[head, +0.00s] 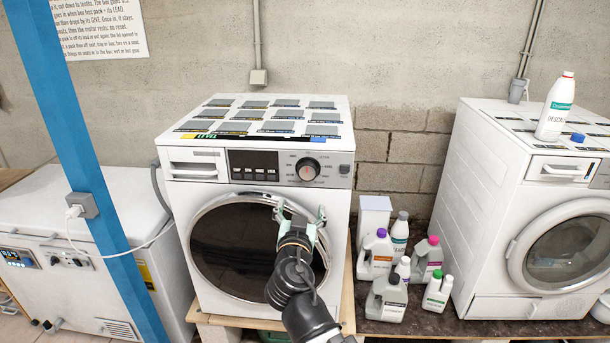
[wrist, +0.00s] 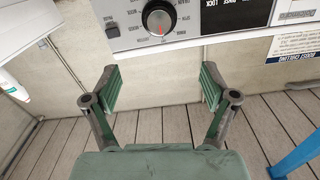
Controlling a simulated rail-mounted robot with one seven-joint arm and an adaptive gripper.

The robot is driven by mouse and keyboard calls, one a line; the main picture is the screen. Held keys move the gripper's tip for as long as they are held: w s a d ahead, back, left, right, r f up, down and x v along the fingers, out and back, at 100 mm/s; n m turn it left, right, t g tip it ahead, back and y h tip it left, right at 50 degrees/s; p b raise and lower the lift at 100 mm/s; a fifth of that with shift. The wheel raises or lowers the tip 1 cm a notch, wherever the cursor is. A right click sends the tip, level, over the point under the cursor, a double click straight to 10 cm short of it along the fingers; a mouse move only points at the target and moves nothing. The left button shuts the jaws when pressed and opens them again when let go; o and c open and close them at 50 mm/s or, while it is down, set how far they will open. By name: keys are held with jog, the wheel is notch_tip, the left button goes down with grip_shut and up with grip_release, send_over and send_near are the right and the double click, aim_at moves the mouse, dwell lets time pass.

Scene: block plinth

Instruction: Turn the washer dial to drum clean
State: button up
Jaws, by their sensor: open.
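The washer (head: 180,225) stands at the middle of the head view, with its dial (head: 308,169) at the right of the front control panel. In the wrist view the dial (wrist: 159,19) is a dark knob with a silver rim and a red mark, at the top edge. Printed labels ring it and appear upside down; I cannot read a drum clean label. My gripper (head: 300,212) is in front of the round door, below the dial in the head view. The wrist view shows my gripper (wrist: 160,87) open, with nothing between its fingers and the dial beyond them.
A button (head: 344,169) sits right of the dial. Several bottles (head: 376,252) stand between this washer and a second washer (head: 480,180) at the right. A blue post (head: 90,170) and a white chest unit (head: 60,220) are at the left. The space before the panel looks clear.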

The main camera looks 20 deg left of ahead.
aim_at(307, 174)
jog(key=p+x, duration=0.5)
jog(key=x, duration=1.1)
jog(key=shift+p, duration=0.4)
jog(key=shift+w+a+f, duration=0.1)
jog(key=shift+w, duration=0.6)
jog(key=c, duration=1.2)
